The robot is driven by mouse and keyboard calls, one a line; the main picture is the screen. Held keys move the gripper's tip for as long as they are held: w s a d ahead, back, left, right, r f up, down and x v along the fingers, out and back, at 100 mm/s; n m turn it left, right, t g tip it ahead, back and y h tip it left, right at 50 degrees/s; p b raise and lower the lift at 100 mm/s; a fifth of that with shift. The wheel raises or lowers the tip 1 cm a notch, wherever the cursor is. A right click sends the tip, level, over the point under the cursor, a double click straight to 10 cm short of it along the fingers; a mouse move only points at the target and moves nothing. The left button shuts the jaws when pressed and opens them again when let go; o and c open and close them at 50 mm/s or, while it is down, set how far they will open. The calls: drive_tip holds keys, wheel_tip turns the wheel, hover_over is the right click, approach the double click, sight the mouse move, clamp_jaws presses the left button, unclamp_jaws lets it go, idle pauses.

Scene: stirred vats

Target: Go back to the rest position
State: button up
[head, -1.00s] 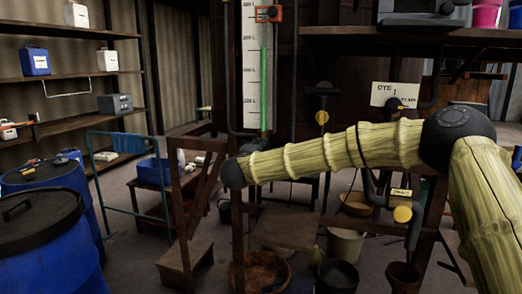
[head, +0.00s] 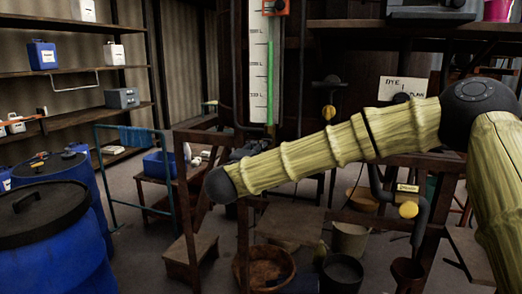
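My arm, in pale ribbed sleeves, rises at the right of the head view to a dark elbow joint. From there it reaches left and slopes down to a dark rounded joint in front of the wooden frame. My gripper cannot be made out beyond that joint, so whether it is open or shut does not show. No held object is visible.
Blue drums (head: 50,240) stand at the left, near a teal rail (head: 110,190). A wooden step (head: 190,257), a wicker basket (head: 265,268) and buckets (head: 350,240) stand low ahead. A tall level gauge (head: 259,80) and a valve pipe (head: 388,195) lie behind my arm.

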drive_tip(key=shift+s+a, duration=0.2)
drive_tip(key=shift+s, duration=0.35)
